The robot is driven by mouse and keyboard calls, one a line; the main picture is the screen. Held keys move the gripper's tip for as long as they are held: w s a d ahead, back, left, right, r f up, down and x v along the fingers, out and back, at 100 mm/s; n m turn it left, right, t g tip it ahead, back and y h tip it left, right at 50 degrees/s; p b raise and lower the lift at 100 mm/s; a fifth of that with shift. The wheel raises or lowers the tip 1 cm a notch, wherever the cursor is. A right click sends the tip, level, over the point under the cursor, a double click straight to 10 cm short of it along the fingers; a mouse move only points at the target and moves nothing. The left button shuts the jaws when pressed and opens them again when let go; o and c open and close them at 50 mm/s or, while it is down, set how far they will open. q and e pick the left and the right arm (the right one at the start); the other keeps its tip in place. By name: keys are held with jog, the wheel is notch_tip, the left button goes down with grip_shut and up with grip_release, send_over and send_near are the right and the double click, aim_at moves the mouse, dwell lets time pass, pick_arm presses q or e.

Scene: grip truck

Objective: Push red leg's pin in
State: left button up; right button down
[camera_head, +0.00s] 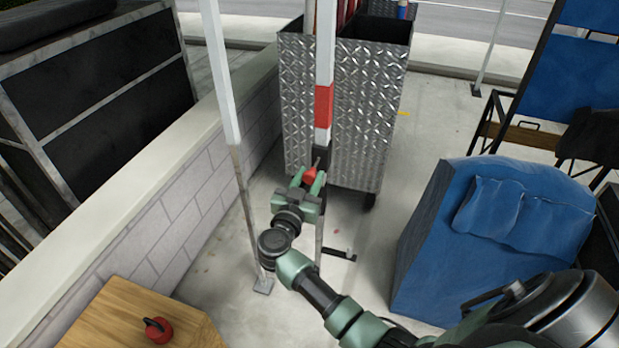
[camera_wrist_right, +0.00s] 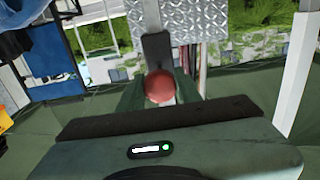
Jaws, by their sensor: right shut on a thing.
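The red leg is a white upright pole with a red band (camera_head: 323,106) and a dark sleeve (camera_head: 321,157) below it, in front of the metal cart. My right gripper (camera_head: 311,178) is at this sleeve, shut on the pin's red knob (camera_head: 309,176). In the right wrist view the round red knob (camera_wrist_right: 160,87) sits between the fingers, against the dark sleeve (camera_wrist_right: 156,48). The fingers and knob hide the pin's shaft, so how deep it sits cannot be told. My left gripper is not in view.
A diamond-plate cart (camera_head: 365,110) stands just behind the leg. Another white pole (camera_head: 222,90) stands to the left, by a low block wall (camera_head: 175,200). A red object (camera_head: 158,330) lies on a wooden box (camera_head: 115,315). A blue-covered item (camera_head: 430,235) stands at right.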

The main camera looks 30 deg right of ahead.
aim_at(315, 165)
jog(key=x, duration=0.4)
jog(key=shift+w+d+p, duration=0.25)
jog(key=shift+d+p, duration=0.05)
jog(key=shift+p, duration=0.1)
jog(key=shift+r, duration=0.1)
jog(key=c, duration=1)
grip_release()
jog(key=shift+c, duration=0.2)
jog(key=shift+o, duration=0.2)
jog(key=shift+w, duration=0.1)
jog(key=b+v, duration=0.1)
jog(key=v, duration=0.6)
jog(key=shift+s+a, duration=0.25)
jog(key=shift+s, duration=0.1)
